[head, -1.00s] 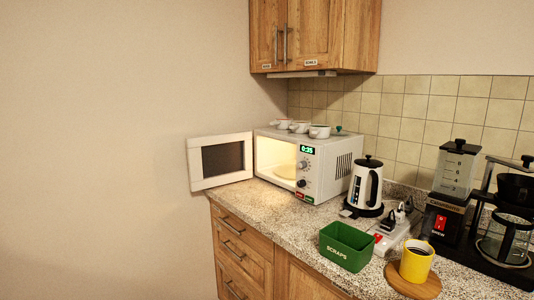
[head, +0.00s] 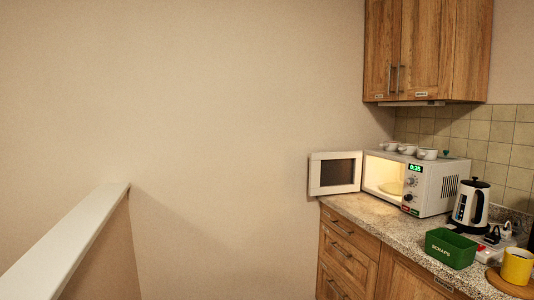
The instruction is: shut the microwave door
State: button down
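The white microwave (head: 437,185) stands on the counter at the right of the head view. Its door (head: 335,173) is wide open and swung out to the left, past the counter's left end. The lit inside shows a pale turntable plate, and the display reads 0:35. My gripper is not in the head view.
Several white cups (head: 408,149) sit on top of the microwave. A kettle (head: 470,207), a green SCRAPS bin (head: 450,248) and a yellow mug (head: 517,266) stand on the counter (head: 377,217). A low wall with a white top (head: 75,240) is at the left.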

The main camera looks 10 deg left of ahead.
aim_at(332, 172)
jog(key=u, duration=0.6)
jog(key=i, duration=0.75)
jog(key=u, duration=0.4)
jog(key=i, duration=1.35)
jog(key=z, duration=1)
jog(key=i, duration=1.15)
jog(key=z, duration=0.9)
